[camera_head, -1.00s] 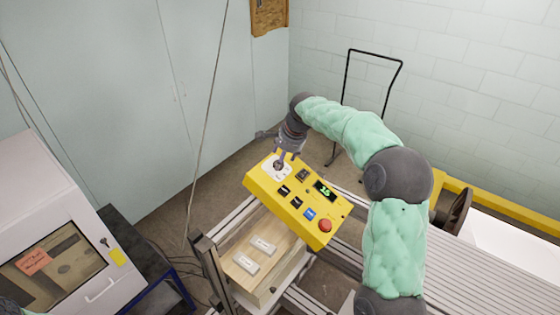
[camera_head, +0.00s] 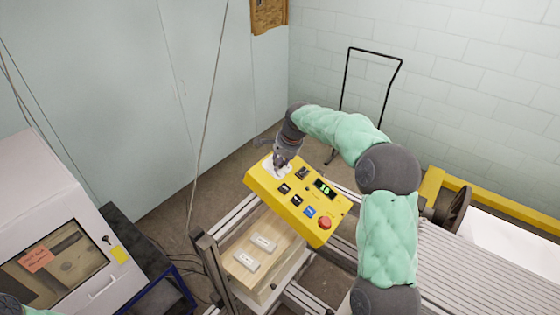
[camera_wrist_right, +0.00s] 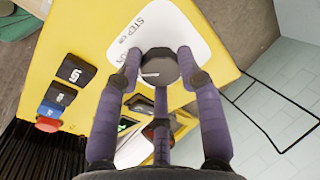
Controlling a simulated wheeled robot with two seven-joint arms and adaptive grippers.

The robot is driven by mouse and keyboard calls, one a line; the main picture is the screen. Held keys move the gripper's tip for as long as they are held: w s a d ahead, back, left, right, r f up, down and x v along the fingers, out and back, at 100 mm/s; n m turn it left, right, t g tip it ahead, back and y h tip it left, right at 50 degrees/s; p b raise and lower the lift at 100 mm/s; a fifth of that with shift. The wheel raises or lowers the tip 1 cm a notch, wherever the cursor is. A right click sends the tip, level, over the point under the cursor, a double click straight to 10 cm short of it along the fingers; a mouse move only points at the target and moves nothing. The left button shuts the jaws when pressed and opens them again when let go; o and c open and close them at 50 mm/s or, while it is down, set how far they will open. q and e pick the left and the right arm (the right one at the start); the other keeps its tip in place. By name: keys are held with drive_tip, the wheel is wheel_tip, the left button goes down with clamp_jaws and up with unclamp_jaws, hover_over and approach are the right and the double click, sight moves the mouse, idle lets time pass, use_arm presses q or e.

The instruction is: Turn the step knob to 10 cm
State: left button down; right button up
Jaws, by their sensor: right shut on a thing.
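The yellow control panel (camera_head: 262,187) stands tilted on the frame. The dark round step knob (camera_wrist_right: 158,66) sits on its white "STEP CM" plate (camera_wrist_right: 172,22), at the panel's upper left corner in the head view. The knob has a white pointer line, which points left in the wrist view. My right gripper (camera_wrist_right: 160,72) has its purple fingers closed around the knob; in the head view the gripper (camera_head: 281,163) covers most of it. The panel's green display (camera_head: 325,188) shows two digits, apparently 16, too small to be sure. My left gripper is out of view.
The panel carries several dark buttons, a blue button (camera_head: 310,212) and a red emergency knob (camera_head: 325,223). A wooden tray (camera_head: 233,264) with two white labelled pieces lies below it. A light cabinet (camera_head: 50,205) stands at the left, and a black-framed trolley (camera_head: 347,90) behind.

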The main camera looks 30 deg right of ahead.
drive_tip(key=shift+n, duration=0.3)
drive_tip(key=shift+f+n+b, duration=0.15)
drive_tip(key=shift+n+b, duration=0.6)
drive_tip(key=shift+n, duration=0.45)
drive_tip(key=n+b, duration=0.2)
drive_tip(key=n, duration=0.3)
drive_tip(key=shift+n, duration=0.3)
drive_tip(key=n+b, duration=0.1)
drive_tip(key=n, duration=0.3)
drive_tip(key=shift+f+n+t+y, duration=0.1)
drive_tip(key=shift+n+t+y, duration=0.2)
drive_tip(key=shift+y, duration=0.1)
drive_tip(key=n+b, duration=0.1)
drive_tip(key=n, duration=0.3)
drive_tip(key=shift+n+b, duration=0.3)
drive_tip(key=shift+s, duration=0.1)
drive_tip(key=o, duration=1.1)
drive_tip(key=shift+o, duration=0.2)
